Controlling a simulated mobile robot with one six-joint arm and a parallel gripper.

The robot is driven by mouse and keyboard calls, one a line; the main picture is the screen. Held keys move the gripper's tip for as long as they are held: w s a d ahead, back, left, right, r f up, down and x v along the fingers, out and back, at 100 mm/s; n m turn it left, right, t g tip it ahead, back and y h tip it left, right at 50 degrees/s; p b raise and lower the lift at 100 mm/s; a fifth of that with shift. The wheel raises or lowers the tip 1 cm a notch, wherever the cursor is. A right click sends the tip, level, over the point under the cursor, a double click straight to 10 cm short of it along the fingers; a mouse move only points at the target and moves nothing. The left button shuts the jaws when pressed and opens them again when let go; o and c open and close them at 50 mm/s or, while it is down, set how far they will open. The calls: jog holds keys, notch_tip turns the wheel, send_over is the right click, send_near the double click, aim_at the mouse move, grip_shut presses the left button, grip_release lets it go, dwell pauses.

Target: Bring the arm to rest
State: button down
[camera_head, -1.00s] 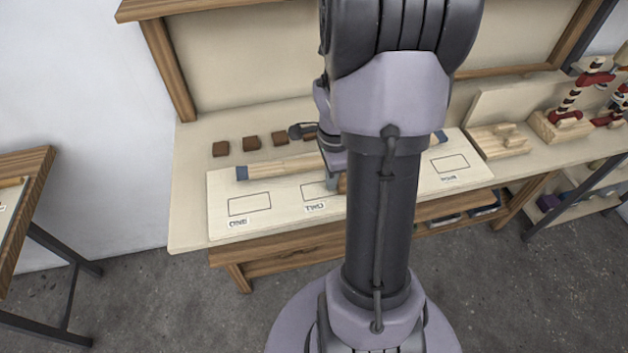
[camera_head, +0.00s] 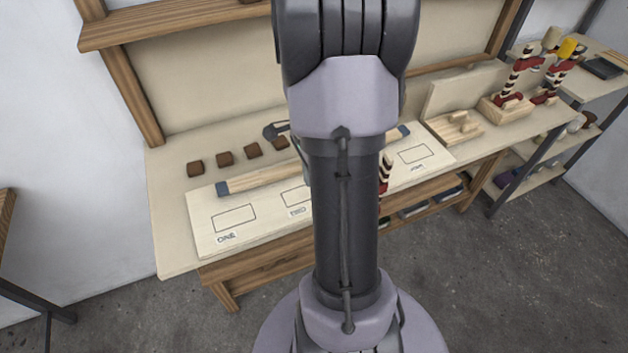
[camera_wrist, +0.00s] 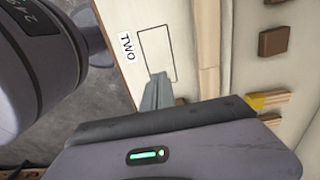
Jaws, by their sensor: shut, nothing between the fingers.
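My gripper (camera_wrist: 157,92) shows in the wrist view with its grey fingers together and nothing between them. The fingers overlap the board (camera_wrist: 108,12) near the outlined box by the label "TWO" (camera_wrist: 127,48). I cannot tell how high they are above it. In the head view my arm stands upright in the middle and hides the gripper and part of the bench.
The bench (camera_head: 165,240) holds a wooden bar (camera_head: 262,178) with blue ends, several brown blocks (camera_head: 224,159) and a wooden holder (camera_head: 455,128). Another striped piece (camera_head: 384,175) shows beside my arm. A shelf (camera_head: 590,130) stands far right.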

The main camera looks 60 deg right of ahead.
notch_tip(320, 180, up, 7)
jog(key=d+p, duration=0.1)
jog(key=p, duration=0.1)
jog(key=w+a+r+n+t, duration=0.2)
jog(key=w+a+r+n, duration=0.1)
jog(key=a+r+n, duration=0.4)
jog(key=s+a+r+n+t+y, duration=0.1)
jog(key=a+n, duration=0.5)
jog(key=a, duration=0.7)
jog(key=s+a+r+n+t+y, duration=0.1)
jog(key=s+a+r+n, duration=0.5)
jog(key=a, duration=0.7)
jog(key=shift+n+t+b, duration=0.35)
jog(key=shift+n+t, duration=0.05)
jog(key=shift+t, duration=0.5)
jog(key=shift+s, duration=0.1)
